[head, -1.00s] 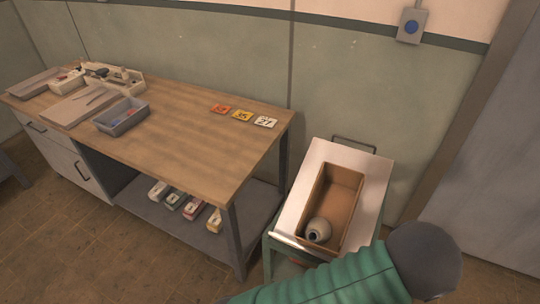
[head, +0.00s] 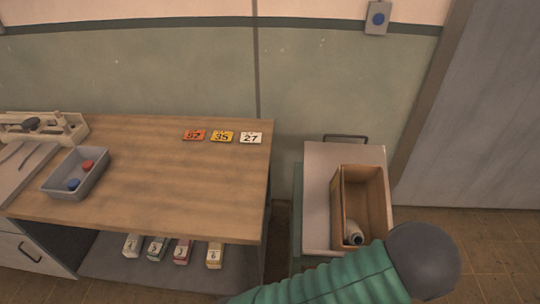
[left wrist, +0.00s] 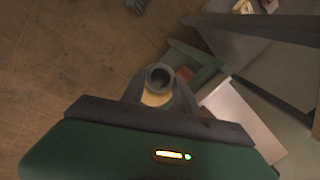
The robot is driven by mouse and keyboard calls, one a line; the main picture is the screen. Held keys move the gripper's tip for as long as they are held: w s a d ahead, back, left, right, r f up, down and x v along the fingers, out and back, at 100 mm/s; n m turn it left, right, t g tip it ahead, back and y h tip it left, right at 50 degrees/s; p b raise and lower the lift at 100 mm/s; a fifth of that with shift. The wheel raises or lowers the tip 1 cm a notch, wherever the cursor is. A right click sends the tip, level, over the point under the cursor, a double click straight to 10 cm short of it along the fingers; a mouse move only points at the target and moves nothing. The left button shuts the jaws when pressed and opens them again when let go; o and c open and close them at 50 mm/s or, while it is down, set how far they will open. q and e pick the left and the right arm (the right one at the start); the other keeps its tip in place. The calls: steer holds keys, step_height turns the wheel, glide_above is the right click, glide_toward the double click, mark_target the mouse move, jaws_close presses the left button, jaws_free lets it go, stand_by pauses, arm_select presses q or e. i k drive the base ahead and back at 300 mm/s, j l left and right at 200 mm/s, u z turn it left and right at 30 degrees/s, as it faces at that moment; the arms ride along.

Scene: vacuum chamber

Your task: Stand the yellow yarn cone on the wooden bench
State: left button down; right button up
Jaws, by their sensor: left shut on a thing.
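My left gripper (left wrist: 158,92) is shut on the yellow yarn cone (left wrist: 155,99) in the left wrist view. The open end of the cone's grey tube points at the camera, and the fingers hide much of the cone. Floor and part of a green frame show beyond it. The wooden bench (head: 190,175) stands at the left in the head view, its right half bare apart from flat number cards (head: 222,136) near the back edge. Neither gripper shows in the head view.
A grey bin (head: 77,174) with red and blue items and a pale rack (head: 60,131) occupy the bench's left. Numbered boxes (head: 183,252) sit on the lower shelf. Right of the bench, a cart (head: 319,190) bears an open box (head: 349,180) with a grey rounded object.

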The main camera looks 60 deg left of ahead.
mark_target(220, 189)
steer(key=k+j, duration=0.7)
steer(key=k+j+z, duration=0.15)
steer(key=k+j, duration=0.5)
steer(key=k, duration=0.1)
